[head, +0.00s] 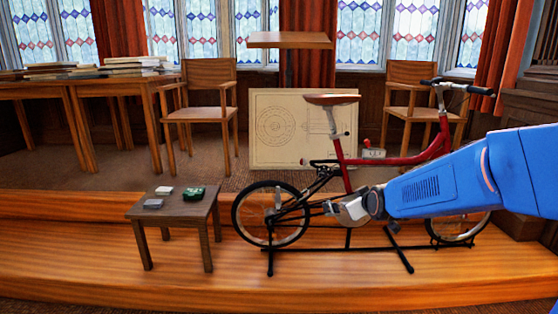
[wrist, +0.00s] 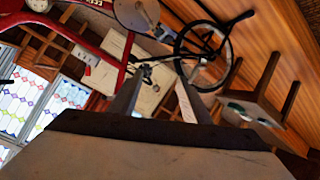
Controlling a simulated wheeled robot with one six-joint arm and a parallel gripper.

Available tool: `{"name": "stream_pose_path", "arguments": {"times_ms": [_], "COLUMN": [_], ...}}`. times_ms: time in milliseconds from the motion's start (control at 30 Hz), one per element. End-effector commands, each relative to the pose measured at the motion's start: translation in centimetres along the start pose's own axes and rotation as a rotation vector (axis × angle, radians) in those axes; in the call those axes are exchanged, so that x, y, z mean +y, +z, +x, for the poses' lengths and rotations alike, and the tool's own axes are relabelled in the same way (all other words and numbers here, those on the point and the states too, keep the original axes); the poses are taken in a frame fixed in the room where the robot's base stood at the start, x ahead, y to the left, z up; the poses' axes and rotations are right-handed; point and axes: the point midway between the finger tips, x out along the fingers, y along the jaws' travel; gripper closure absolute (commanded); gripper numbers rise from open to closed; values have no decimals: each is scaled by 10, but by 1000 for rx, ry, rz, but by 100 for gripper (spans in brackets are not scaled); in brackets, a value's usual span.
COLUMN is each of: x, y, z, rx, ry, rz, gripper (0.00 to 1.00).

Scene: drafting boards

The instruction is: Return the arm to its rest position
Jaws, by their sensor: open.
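My blue arm (head: 440,185) reaches in from the right edge of the head view, nearly level. My gripper (head: 330,208) is at its left end, in front of the red bicycle (head: 390,160) as seen there, over the crank area. In the tilted wrist view, the two fingers of my gripper (wrist: 157,88) stand apart with nothing held between them. The bicycle's rear wheel (wrist: 180,50) shows beyond the fingertips. Whether the gripper touches the bicycle cannot be told; the arm hides part of the frame and front wheel.
The bicycle stands on a black stand (head: 349,248) on a wooden platform (head: 180,285). A small dark table (head: 178,210) at left carries a dark green item (head: 194,193) and two small blocks. Chairs (head: 208,100), a drafting board (head: 268,150) and a book-laden table (head: 90,84) stand behind.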

Motion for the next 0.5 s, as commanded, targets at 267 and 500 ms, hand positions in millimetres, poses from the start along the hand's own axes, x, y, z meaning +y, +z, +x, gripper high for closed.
{"name": "stream_pose_path", "arguments": {"times_ms": [267,500], "x": [-13,-31], "y": [39,84], "z": [-93,-172], "rx": [-150,-294], "ry": [-68,-108], "rz": [125,232], "gripper": [57,57]}}
